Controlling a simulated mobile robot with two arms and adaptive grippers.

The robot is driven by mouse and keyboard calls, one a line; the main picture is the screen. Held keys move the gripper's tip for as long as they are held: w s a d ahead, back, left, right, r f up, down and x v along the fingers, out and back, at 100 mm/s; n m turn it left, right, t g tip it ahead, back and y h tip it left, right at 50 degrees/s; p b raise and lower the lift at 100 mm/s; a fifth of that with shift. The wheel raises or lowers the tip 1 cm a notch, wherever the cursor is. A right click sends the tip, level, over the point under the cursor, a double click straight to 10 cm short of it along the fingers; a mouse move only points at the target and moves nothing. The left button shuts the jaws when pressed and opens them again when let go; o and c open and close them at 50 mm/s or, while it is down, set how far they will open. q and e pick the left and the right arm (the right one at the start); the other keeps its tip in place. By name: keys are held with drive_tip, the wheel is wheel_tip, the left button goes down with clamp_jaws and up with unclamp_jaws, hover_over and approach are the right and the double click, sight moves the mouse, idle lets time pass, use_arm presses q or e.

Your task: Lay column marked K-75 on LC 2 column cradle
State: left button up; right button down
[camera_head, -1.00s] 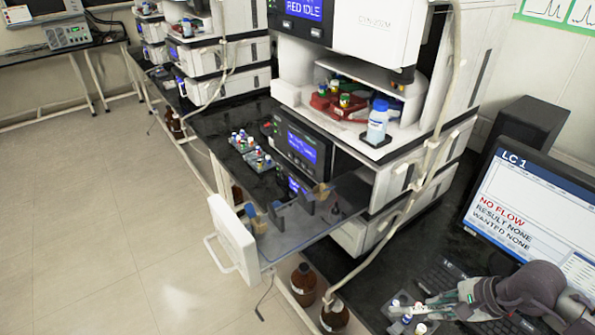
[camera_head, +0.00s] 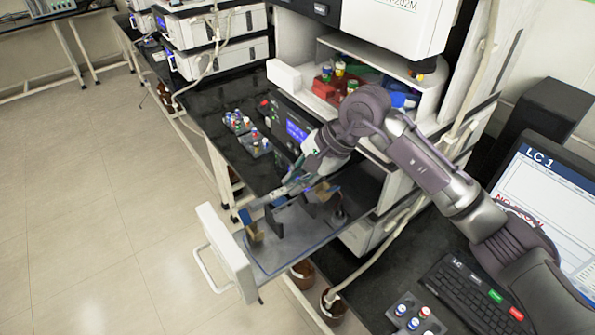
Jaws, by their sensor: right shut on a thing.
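My right gripper (camera_head: 286,191) reaches in from the right, over a pulled-out drawer with a white front (camera_head: 222,252). It is shut on a thin rod-like thing, probably a column; the fingers mostly hide it and no mark is readable. Just below it, the drawer's grey tray (camera_head: 290,252) carries upright dark and tan holders (camera_head: 276,222), which look like a column cradle. I cannot tell whether the held thing touches them. No label on this drawer is readable. My left gripper is not in view.
A monitor (camera_head: 545,205) reading LC 1 and a keyboard (camera_head: 470,295) stand at right. A rack of capped pieces (camera_head: 415,318) lies in front. Small vial racks (camera_head: 240,122) stand on the dark bench behind the drawer. Brown bottles (camera_head: 334,303) stand below. The floor at left is clear.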

drive_tip(key=shift+f, duration=0.15)
drive_tip(key=f, duration=0.1)
drive_tip(key=f+b, duration=0.1)
drive_tip(key=f, duration=0.1)
drive_tip(key=shift+s+f, duration=0.25)
drive_tip(key=shift+f, duration=0.15)
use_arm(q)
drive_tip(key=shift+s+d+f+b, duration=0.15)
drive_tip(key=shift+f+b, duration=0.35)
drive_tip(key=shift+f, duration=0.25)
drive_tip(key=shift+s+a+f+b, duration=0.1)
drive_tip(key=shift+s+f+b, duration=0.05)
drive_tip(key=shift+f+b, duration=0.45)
use_arm(e)
drive_tip(key=shift+s+d+f, duration=0.1)
drive_tip(key=shift+s+f, duration=0.05)
drive_tip(key=shift+f, duration=0.5)
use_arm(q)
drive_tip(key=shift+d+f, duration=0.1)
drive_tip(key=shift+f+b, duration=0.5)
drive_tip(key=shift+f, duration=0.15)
use_arm(e)
drive_tip(key=shift+f, duration=0.5)
drive_tip(key=c, duration=1.1)
unclamp_jaws()
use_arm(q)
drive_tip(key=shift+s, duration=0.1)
use_arm(e)
drive_tip(key=shift+o, duration=0.2)
